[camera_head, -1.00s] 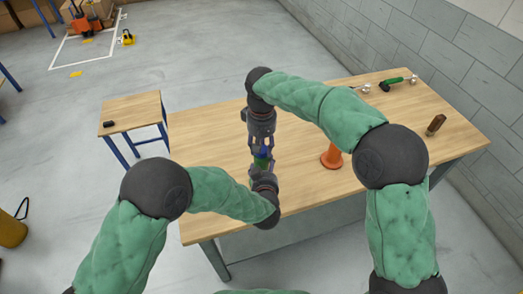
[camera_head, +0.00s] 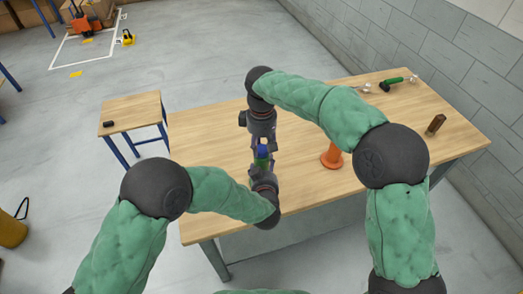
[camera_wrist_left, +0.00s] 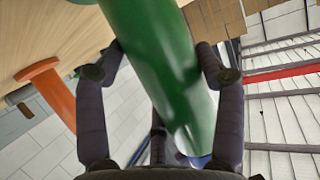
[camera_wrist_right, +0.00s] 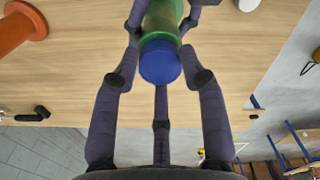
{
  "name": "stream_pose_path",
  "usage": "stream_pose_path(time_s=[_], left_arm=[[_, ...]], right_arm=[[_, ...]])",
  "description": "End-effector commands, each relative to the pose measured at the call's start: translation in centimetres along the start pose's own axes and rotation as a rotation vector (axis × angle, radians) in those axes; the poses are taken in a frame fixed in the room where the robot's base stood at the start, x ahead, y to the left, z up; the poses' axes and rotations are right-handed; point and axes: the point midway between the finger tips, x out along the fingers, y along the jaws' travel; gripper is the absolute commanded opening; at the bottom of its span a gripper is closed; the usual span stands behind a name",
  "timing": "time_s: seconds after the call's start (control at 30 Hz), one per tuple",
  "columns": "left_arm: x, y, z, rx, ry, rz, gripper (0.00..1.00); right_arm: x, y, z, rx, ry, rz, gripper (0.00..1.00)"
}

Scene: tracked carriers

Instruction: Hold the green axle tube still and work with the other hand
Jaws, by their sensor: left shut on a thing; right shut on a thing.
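The green axle tube (camera_wrist_left: 155,60) runs between the fingers of my left gripper (camera_wrist_left: 163,62), which is shut on it. In the head view a short piece of the tube (camera_head: 261,163) shows above the table. A blue cap (camera_wrist_right: 160,65) sits at the tube's end and shows in the head view too (camera_head: 262,150). My right gripper (camera_wrist_right: 160,38) is shut at this end, its fingers on both sides of the cap. The two grippers face each other along the tube. The exact finger contact is partly hidden.
An orange flanged piece (camera_head: 333,157) stands on the wooden table (camera_head: 210,150), right of the grippers. A green-handled tool (camera_head: 398,80) and a brown block (camera_head: 436,124) lie farther right. A small side table (camera_head: 130,110) stands left. The table's left part is clear.

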Motion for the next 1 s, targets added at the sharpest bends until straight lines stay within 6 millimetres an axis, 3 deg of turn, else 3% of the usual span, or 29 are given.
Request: stream_pose_path(time_s=[1.0], left_arm=[[0.0, 0.0, 0.1, 0.001, -0.002, 0.000, 0.10]], right_arm=[[-2.1, 0.0, -0.1, 0.000, 0.004, 0.001, 0.10]])
